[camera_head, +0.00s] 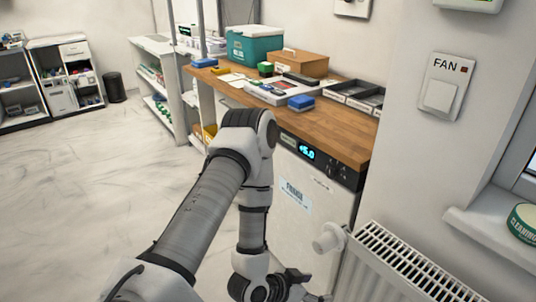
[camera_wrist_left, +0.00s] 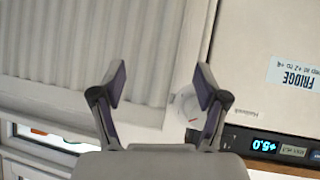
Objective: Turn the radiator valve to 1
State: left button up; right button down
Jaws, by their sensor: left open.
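The radiator valve (camera_head: 328,238) is a white round knob at the upper left end of the white radiator (camera_head: 398,268), beside the fridge. My left gripper (camera_head: 305,288) is open and empty, low in the head view, below and left of the valve. In the left wrist view the valve (camera_wrist_left: 186,104) shows behind the right-hand finger, which partly hides it; it is not centred between the fingertips (camera_wrist_left: 161,82). A small red mark shows on the knob, but its numbers are too small to read. My right gripper is not in view.
The fridge (camera_head: 290,210) with a lit display stands left of the radiator, under a wooden counter (camera_head: 335,133) holding boxes and trays. A window sill (camera_head: 490,228) with a green tub is at the right. The floor at left is clear.

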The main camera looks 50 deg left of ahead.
pick_arm(q)
jog(key=s+d+r+g+y+p, duration=0.1)
jog(key=s+g+p, duration=0.4)
jog(key=s, duration=0.4)
jog(key=s+d+r+n+g+y+p, duration=0.1)
jog(key=s+g+y+p, duration=0.1)
jog(key=s+g+p, duration=0.3)
jog(key=s+p, duration=0.2)
jog(key=s, duration=0.1)
jog(key=shift+s+d+r+n+g, duration=0.3)
jog(key=shift+s+d, duration=0.05)
jog(key=shift+d, duration=0.05)
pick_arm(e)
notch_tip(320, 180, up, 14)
